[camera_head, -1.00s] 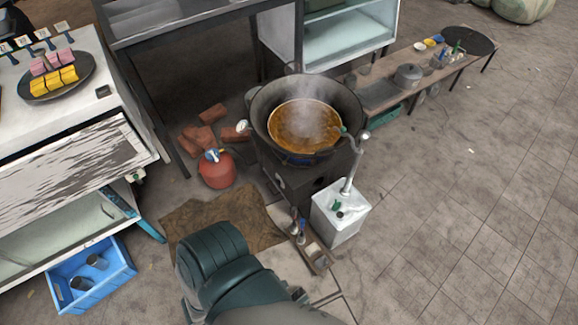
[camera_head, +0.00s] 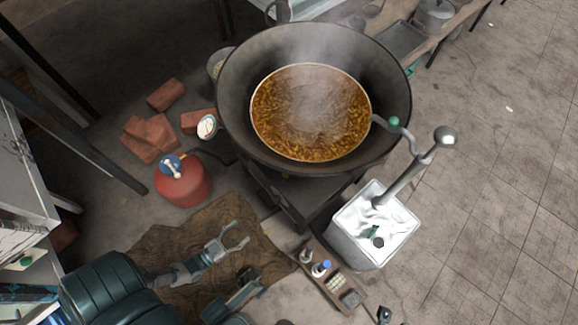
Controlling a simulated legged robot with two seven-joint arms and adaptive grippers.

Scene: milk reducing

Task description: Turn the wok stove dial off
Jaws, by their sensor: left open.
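The wok stove (camera_head: 285,200) is a dark box under a large black wok (camera_head: 235,80) of steaming brown food. A round white-faced dial (camera_head: 207,127) shows at the left of the wok, and its markings are too small to read. My left gripper (camera_head: 236,237) is open and empty over the brown cloth, below and to the right of the dial and apart from it. A dark metal part of mine shows below it, but I cannot tell whether it is my right gripper.
A red gas cylinder (camera_head: 183,183) with a blue top stands left of the stove. Bricks (camera_head: 152,137) lie behind it. A white metal can (camera_head: 360,245) with a pump stands at right. A brown cloth (camera_head: 160,240) covers the floor. Small bottles (camera_head: 320,268) stand on a board.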

